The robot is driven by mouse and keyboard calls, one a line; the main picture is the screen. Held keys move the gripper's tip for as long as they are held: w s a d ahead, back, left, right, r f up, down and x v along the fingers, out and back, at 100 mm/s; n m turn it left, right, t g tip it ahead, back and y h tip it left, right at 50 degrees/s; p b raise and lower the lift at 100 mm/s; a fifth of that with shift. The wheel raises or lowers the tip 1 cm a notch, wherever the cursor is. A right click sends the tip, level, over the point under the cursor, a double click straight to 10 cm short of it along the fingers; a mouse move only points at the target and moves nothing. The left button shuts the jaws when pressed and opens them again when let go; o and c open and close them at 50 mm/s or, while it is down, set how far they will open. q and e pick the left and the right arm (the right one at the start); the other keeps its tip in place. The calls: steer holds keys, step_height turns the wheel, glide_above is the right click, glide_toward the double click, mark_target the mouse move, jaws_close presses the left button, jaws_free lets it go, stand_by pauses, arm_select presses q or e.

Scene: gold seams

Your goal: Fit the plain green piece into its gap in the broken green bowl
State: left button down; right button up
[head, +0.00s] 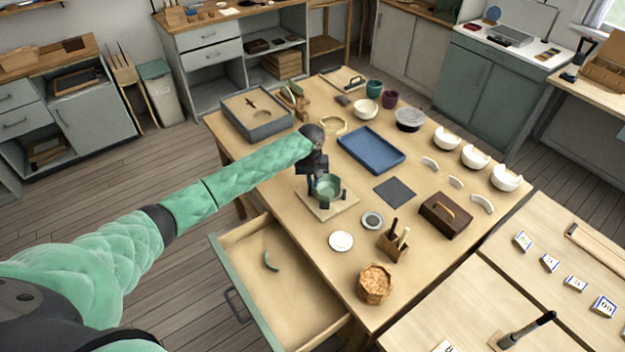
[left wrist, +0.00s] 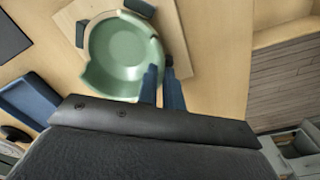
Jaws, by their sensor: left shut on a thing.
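The broken green bowl (head: 328,187) sits on a light wooden board (head: 347,207) between dark pads. It also shows in the left wrist view (left wrist: 122,45). My left gripper (head: 318,180) is right at the bowl, on its near rim in the left wrist view (left wrist: 160,75). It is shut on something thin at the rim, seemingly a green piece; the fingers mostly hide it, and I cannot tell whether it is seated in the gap. Another curved green piece (head: 269,263) lies in the open drawer. My right gripper is not in view.
The drawer (head: 300,300) stands open at the table's front. A blue tray (head: 371,149), a grey mat (head: 395,192), a small white dish (head: 341,241), a tool holder (head: 393,245) and a brown box (head: 446,215) stand around the board. White broken bowls (head: 475,157) line the right edge.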

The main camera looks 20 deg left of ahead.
arm_select(q)
steer(key=p, duration=0.2)
steer(key=shift+r+p, duration=0.1)
steer(key=shift+p, duration=0.25)
stand_by(2.2)
steer(key=shift+f, duration=0.25)
stand_by(0.6)
steer(key=shift+f, duration=0.15)
stand_by(0.8)
steer(key=c, duration=1)
jaws_free()
steer(key=shift+r, duration=3.05)
